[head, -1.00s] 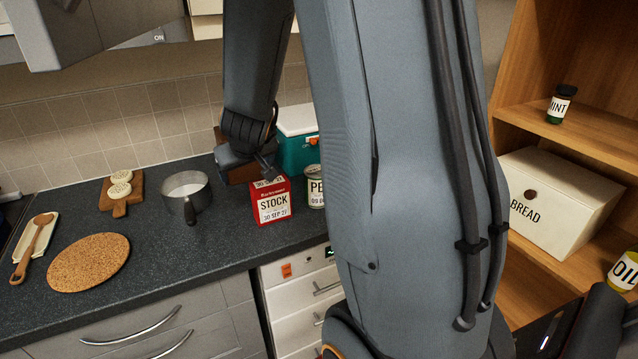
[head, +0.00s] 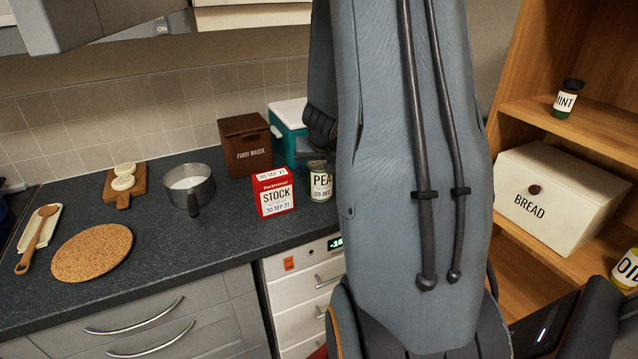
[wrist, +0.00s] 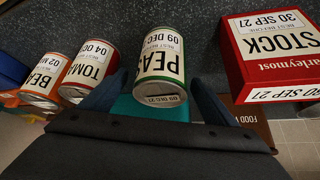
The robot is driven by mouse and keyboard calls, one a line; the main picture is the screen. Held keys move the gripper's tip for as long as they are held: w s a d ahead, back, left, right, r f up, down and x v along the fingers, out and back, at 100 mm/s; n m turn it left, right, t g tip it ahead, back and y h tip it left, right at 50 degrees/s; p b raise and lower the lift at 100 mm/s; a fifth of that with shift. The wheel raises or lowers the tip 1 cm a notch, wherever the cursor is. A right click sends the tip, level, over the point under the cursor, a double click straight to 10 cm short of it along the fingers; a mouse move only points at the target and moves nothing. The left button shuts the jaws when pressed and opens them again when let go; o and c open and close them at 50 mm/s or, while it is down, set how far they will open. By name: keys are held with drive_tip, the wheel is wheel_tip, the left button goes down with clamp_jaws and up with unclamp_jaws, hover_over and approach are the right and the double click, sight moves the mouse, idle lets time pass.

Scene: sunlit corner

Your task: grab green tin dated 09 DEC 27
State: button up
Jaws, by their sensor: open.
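The green-banded PEAS tin (wrist: 162,62) is in the middle of the wrist view, with 09 DEC on its label and a small 09 DEC 27 tag on its end. In the head view the tin (head: 320,183) stands on the dark worktop, its right side hidden by my arm. My gripper (wrist: 157,97) is open, one finger towards each side of the tin, with nothing held. I cannot tell whether the fingers touch it.
A red STOCK box (head: 273,194) stands close left of the tin. A FOOD WASTE bin (head: 246,145) and a teal cooler (head: 287,128) stand behind. TOMATO (wrist: 90,70) and BEANS (wrist: 47,80) tins stand on the tin's other side. A pan (head: 188,188) is further left.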

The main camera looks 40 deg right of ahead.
drive_tip(key=shift+b+x, duration=1.85)
drive_tip(key=shift+x, duration=0.85)
drive_tip(key=shift+s+a, duration=0.1)
drive_tip(key=shift+c, duration=0.2)
drive_tip(key=c, duration=1.5)
